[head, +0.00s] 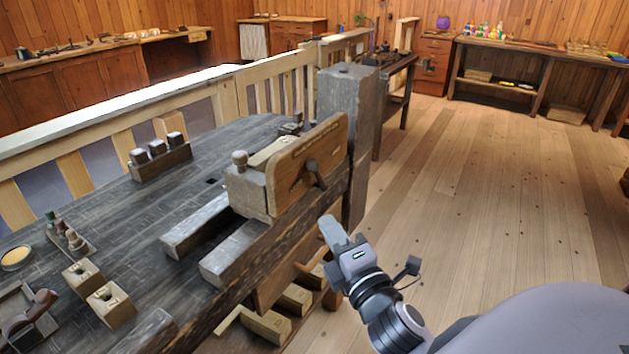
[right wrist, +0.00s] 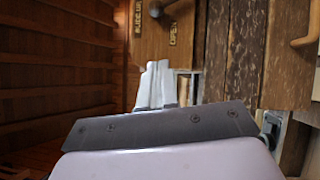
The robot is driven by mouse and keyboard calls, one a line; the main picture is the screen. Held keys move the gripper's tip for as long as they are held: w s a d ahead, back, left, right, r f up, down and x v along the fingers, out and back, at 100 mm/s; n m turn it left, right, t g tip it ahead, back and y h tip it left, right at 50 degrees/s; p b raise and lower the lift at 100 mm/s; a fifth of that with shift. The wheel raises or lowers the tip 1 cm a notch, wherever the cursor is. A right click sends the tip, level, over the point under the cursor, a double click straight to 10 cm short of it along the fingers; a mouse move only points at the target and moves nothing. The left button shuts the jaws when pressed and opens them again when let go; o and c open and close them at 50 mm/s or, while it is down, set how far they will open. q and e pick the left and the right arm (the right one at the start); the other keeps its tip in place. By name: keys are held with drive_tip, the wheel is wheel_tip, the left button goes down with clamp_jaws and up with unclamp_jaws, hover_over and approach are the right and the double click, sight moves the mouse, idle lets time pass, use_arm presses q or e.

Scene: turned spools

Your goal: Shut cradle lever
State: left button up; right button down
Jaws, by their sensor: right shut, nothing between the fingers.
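A dark lever (head: 315,173) sits on the face of an upright brown wooden board (head: 335,145) at the bench's front edge. It slants down and slightly right. In the right wrist view, a lettered board (right wrist: 150,42) shows at the top, with a dark rounded end (right wrist: 156,12) that seems to be the lever, cut off by the frame. My right gripper (head: 331,226) is below the lever in the head view, in front of the bench, apart from it. Its fingers also show in the right wrist view (right wrist: 156,82), closed together and empty. My left gripper is out of view.
The dark bench (head: 230,145) carries wooden blocks (head: 110,303), a small rack (head: 160,158) and a round yellow-topped tin (head: 16,257). A thick post (head: 347,105) stands right behind the board. Blocks lie on a lower shelf (head: 268,327). The plank floor (head: 480,190) at right is clear.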

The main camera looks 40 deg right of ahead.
sight(318, 176)
drive_tip(key=shift+w, duration=0.15)
drive_tip(key=p+x, duration=0.1)
drive_tip(key=x, duration=0.3)
drive_tip(key=d+x, duration=0.1)
drive_tip(key=x, duration=0.3)
drive_tip(key=d+p+x, duration=0.1)
drive_tip(key=x, duration=0.3)
drive_tip(key=shift+s+d+r+p, duration=0.1)
drive_tip(key=shift+s+r+p, duration=0.15)
drive_tip(key=shift+r+p, duration=0.05)
drive_tip(key=shift+w+d, duration=0.25)
drive_tip(key=shift+d, duration=0.1)
